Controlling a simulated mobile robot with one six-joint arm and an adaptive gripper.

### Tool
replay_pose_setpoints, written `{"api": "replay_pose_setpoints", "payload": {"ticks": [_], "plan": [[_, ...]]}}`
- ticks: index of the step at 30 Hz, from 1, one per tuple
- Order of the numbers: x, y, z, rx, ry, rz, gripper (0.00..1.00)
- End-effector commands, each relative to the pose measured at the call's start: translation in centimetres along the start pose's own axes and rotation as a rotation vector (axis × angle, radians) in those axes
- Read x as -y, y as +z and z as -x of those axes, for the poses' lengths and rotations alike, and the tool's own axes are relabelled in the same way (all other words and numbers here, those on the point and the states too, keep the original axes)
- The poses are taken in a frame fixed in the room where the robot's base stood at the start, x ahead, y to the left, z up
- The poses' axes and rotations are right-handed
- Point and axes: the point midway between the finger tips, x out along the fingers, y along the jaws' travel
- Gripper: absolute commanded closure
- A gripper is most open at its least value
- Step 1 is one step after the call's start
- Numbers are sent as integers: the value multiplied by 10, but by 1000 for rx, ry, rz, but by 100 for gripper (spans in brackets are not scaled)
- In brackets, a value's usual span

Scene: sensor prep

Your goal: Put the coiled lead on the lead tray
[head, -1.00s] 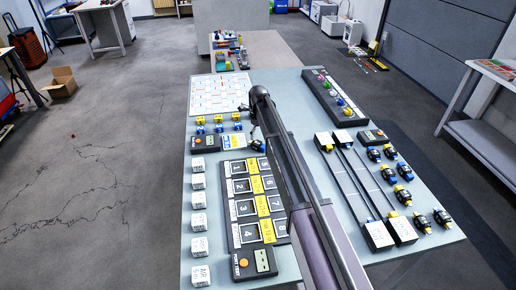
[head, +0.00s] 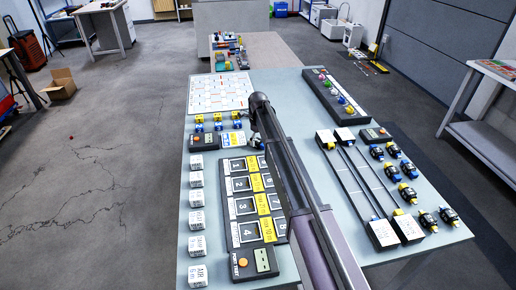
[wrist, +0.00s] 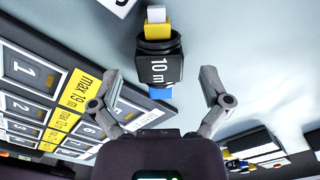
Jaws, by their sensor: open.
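A coiled lead (wrist: 160,66), black with a "10 m" label, a yellow plug end and a blue end, lies on the pale table in the wrist view. My gripper (wrist: 162,88) is open, with one finger on each side of its near end and neither visibly touching it. In the head view my arm hides most of the gripper and this lead. A long dark tray (head: 354,108) with coloured round pieces lies at the table's far right. I cannot tell whether it is the lead tray.
A dark numbered panel (head: 232,232) with yellow labels lies left of my arm. Two long dark rails with white blocks (head: 382,233) and several black coils (head: 408,194) lie to the right. White labelled cubes (head: 197,220) line the left edge. A printed sheet (head: 219,92) lies far left.

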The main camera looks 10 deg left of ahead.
Motion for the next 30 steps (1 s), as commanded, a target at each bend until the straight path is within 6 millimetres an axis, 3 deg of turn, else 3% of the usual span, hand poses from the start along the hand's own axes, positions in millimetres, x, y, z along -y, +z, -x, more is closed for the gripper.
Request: {"api": "replay_pose_setpoints", "payload": {"ticks": [5,23,24,26,30], "plan": [[0,0,-9,0,0,0,3],[0,0,-9,0,0,0,3],[0,0,-9,0,0,0,6],[0,0,-9,0,0,0,24],[0,0,-9,0,0,0,65]]}}
